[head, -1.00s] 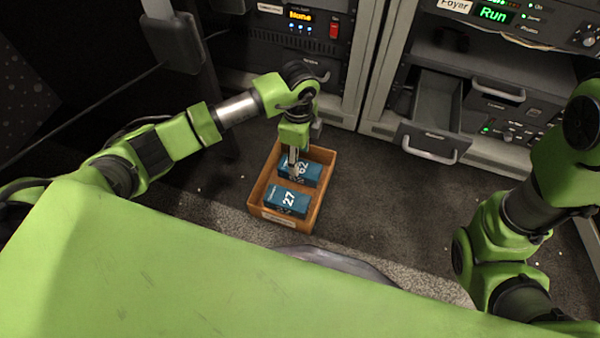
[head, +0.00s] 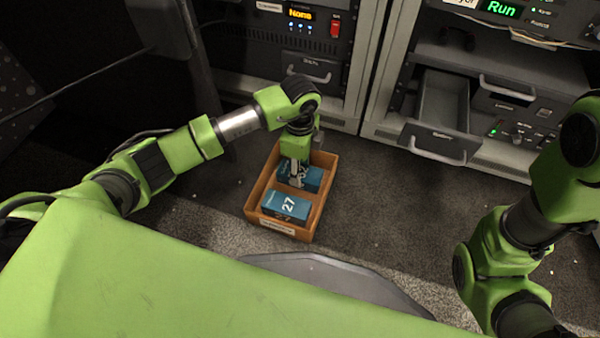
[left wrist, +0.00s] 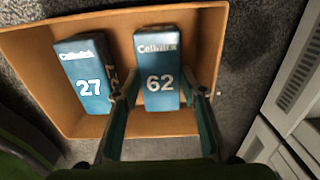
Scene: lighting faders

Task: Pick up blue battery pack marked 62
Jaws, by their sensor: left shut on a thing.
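The blue battery pack marked 62 (left wrist: 160,72) is in the open wooden box (left wrist: 110,20), to the right of another blue pack marked 27 (left wrist: 86,78) in the left wrist view. In the head view, pack 62 (head: 313,179) is partly hidden behind my left gripper (head: 297,180), and pack 27 (head: 285,207) is in front of it. My left gripper also shows in the left wrist view (left wrist: 160,96), with one finger on each side of pack 62, shut on it. My right gripper is out of view.
The box stands on dark carpet. Behind it is an equipment rack (head: 330,75). To the right, a cabinet has an open drawer (head: 434,140) jutting out. The carpet between box and drawer is clear.

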